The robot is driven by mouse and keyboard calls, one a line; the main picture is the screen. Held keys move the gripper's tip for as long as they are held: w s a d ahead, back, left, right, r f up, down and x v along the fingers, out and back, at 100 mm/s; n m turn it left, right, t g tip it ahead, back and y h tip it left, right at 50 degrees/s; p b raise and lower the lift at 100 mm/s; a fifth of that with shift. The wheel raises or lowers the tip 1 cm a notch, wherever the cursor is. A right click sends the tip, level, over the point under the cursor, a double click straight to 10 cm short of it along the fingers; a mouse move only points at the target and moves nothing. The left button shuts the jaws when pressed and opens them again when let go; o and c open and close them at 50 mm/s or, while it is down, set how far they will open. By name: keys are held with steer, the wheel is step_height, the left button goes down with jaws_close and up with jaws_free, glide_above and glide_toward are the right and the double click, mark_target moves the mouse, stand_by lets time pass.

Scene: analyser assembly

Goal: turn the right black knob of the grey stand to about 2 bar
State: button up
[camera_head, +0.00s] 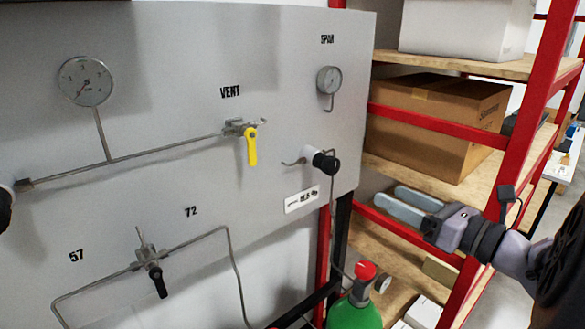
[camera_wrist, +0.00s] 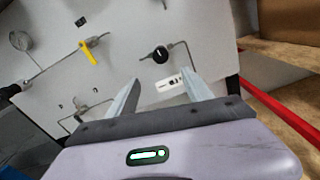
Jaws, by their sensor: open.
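The right black knob (camera_head: 326,162) sits on the right part of the grey stand (camera_head: 260,70), below the small SPAN gauge (camera_head: 329,80). The needle of that gauge is too small to read. The knob also shows in the wrist view (camera_wrist: 160,55), above and between my fingertips. My gripper (camera_head: 401,206) is open and empty, to the right of and below the knob and apart from it. Its two fingers also show in the wrist view (camera_wrist: 158,92). A second black knob (camera_head: 4,208) is cut off at the left edge.
A yellow VENT handle (camera_head: 251,147) and a black valve lever (camera_head: 158,281) stick out from the panel. A large gauge (camera_head: 86,81) is at upper left. A red-posted shelf (camera_head: 520,120) with boxes stands right, behind my gripper. A green cylinder (camera_head: 355,315) stands below.

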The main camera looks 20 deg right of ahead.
mark_target(335, 168)
steer(key=b+x, duration=0.2)
steer(key=x, duration=1.4)
steer(key=shift+w, duration=0.4)
steer(key=shift+c, duration=0.2)
jaws_close()
